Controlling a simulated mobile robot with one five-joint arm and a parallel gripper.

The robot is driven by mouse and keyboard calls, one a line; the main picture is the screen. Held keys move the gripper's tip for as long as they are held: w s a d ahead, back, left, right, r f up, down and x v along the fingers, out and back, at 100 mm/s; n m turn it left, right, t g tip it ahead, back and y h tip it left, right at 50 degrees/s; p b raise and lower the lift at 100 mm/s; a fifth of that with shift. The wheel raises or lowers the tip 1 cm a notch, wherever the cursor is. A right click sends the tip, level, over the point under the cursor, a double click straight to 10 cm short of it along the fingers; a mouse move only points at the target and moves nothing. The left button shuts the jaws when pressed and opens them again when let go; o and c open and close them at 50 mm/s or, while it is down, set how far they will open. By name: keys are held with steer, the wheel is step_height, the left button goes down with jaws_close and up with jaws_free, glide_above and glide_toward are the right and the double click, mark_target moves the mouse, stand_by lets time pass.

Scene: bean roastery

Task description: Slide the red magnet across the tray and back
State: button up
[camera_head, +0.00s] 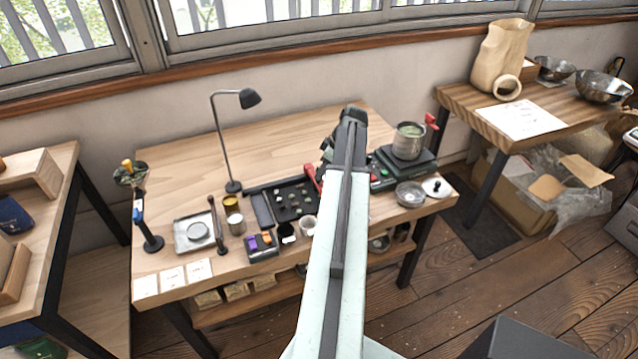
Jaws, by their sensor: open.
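A black tray (274,207) with several small dark and pale pieces in it lies on the middle of the wooden workbench. A slim red object (312,176), which looks like the red magnet, stands at the tray's back right, close beside my arm. Its lower end is partly hidden, and I cannot tell whether it touches the tray. My pale arm reaches up from the bottom across the bench. The dark end with my gripper (327,151) shows only in part behind the arm, just above the red object. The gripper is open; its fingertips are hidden.
Cups (308,226), a box with purple and orange pieces (262,243) and a dark wooden tool (217,224) crowd the tray's front and left. A desk lamp (232,186) stands behind. A scale (385,178) with a metal pot (408,141) is right. The bench's back is clear.

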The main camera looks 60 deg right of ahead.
steer(key=b+x, duration=0.1)
steer(key=x, duration=0.2)
steer(key=shift+f+b, duration=0.15)
steer(key=shift+b, duration=0.2)
jaws_close()
steer(key=shift+w, duration=0.1)
stand_by(0.8)
